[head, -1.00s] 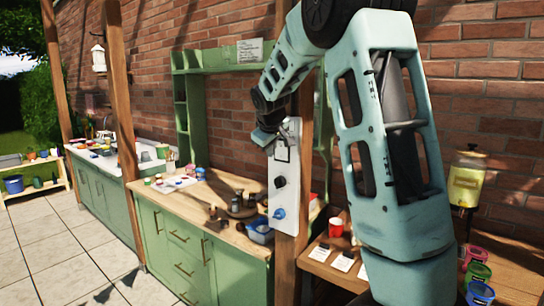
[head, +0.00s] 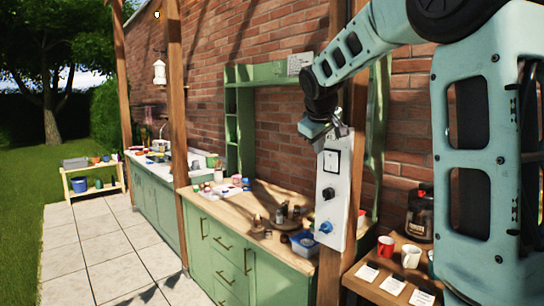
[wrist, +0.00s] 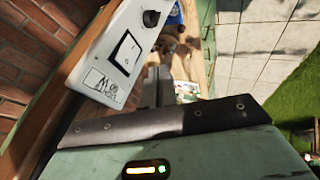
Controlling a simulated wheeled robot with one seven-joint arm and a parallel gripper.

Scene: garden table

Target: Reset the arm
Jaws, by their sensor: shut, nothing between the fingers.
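My gripper (head: 335,133) is shut and empty at the top end of the white control panel (head: 340,212) on a wooden post. The panel carries a framed rocker switch (head: 331,161), a black knob (head: 328,193) and a blue knob (head: 326,227). In the wrist view my gripper's fingers (wrist: 157,85) are together, just right of the panel (wrist: 92,62). The rocker switch (wrist: 125,53) and the black knob (wrist: 150,18) show there too. I cannot tell whether the fingers touch the panel.
The green cabinet (head: 225,262) has a wooden top with jars and a blue tub (head: 303,243). A lower wooden table at right holds a red cup (head: 386,246), a white cup (head: 411,257) and cards. Paving (head: 75,265) is clear at left. A brick wall stands behind.

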